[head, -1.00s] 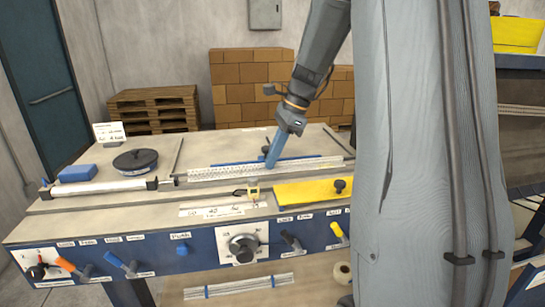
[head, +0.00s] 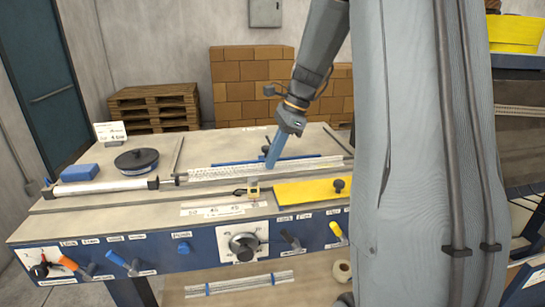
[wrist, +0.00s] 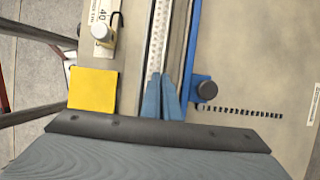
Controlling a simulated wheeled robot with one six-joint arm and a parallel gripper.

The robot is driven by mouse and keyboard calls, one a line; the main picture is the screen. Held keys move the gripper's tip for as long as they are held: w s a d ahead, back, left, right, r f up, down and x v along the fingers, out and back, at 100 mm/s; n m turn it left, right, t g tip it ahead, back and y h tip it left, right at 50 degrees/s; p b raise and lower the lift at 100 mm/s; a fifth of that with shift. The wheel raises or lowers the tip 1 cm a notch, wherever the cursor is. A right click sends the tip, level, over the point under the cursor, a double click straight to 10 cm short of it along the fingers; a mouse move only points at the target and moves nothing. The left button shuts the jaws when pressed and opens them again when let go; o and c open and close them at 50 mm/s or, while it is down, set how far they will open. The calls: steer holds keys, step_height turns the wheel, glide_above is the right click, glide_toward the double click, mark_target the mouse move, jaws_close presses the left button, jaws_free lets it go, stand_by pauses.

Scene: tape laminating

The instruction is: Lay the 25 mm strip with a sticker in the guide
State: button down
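The long white strip (head: 225,173) with a row of small marks lies along the rear of the bench top, beside the blue guide rail (head: 235,161). In the wrist view the strip (wrist: 161,35) runs up from between my fingertips, with the blue rail (wrist: 190,45) to its right. My gripper (head: 270,164) reaches down onto the strip right of its middle. Its blue fingers (wrist: 160,78) are close together and appear shut on the strip. The part of the strip behind the fingers is hidden in the wrist view. I cannot make out a sticker.
A yellow plate (head: 305,192) with a black knob lies front right of the strip. A white roller (head: 105,187), a dark reel (head: 136,160) and a blue block (head: 80,172) are at left. More strips (head: 240,285) lie on the shelf below.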

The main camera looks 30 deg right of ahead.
steer(key=shift+s+f+p, duration=0.15)
steer(key=shift+f+p, duration=0.15)
steer(key=shift+f, duration=0.25)
steer(key=shift+s+f+p, duration=0.15)
steer(key=shift+f+p, duration=0.1)
steer(key=shift+f, duration=0.25)
stand_by(1.3)
steer(key=c, duration=2)
jaws_free()
steer(key=shift+s+a+r, duration=0.1)
steer(key=shift+s, duration=0.05)
steer(key=shift+w+r+p, duration=0.25)
steer(key=shift+r+p, duration=0.15)
steer(key=shift+r, duration=0.15)
steer(key=shift+w+r+p, duration=0.2)
steer(key=shift+r+p, duration=0.15)
steer(key=shift+r, duration=2.3)
